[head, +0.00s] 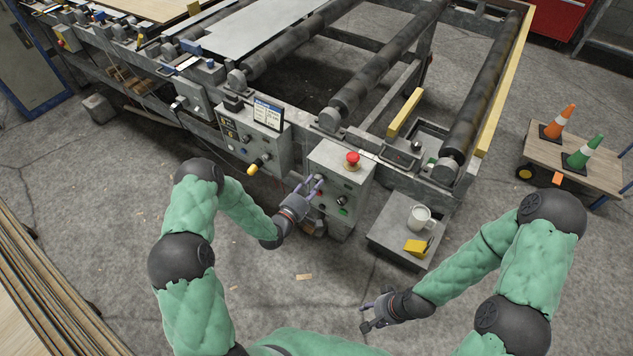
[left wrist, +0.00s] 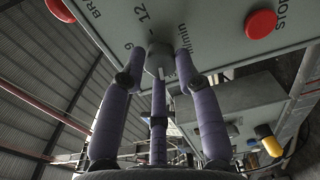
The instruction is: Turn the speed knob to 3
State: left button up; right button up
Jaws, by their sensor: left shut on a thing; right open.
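The speed knob (left wrist: 159,58) is a grey round knob on the face of a grey control box (head: 334,163). My left gripper (head: 313,184) is at the front of this box, its fingers closed around the knob. In the left wrist view the left gripper (left wrist: 158,72) has fingers on both sides of the knob and one below. The numbers 9 and 12 and "m/min" show by the knob; a 3 is not visible. A pale line shows on the knob, but its exact setting is unclear. My right gripper (head: 372,314) is open and empty above the floor.
A red mushroom button (head: 352,159) tops the box; red buttons (left wrist: 261,24) also show on its face. A stand (head: 385,245) with a mug (head: 420,217) and yellow item (head: 416,247) is at right.

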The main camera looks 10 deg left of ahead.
pick_arm(q)
jog(key=shift+n, duration=0.8)
jog(key=shift+n, duration=0.7)
jog(key=o, duration=0.8)
jog(key=v, duration=0.6)
jog(key=shift+p, duration=0.3)
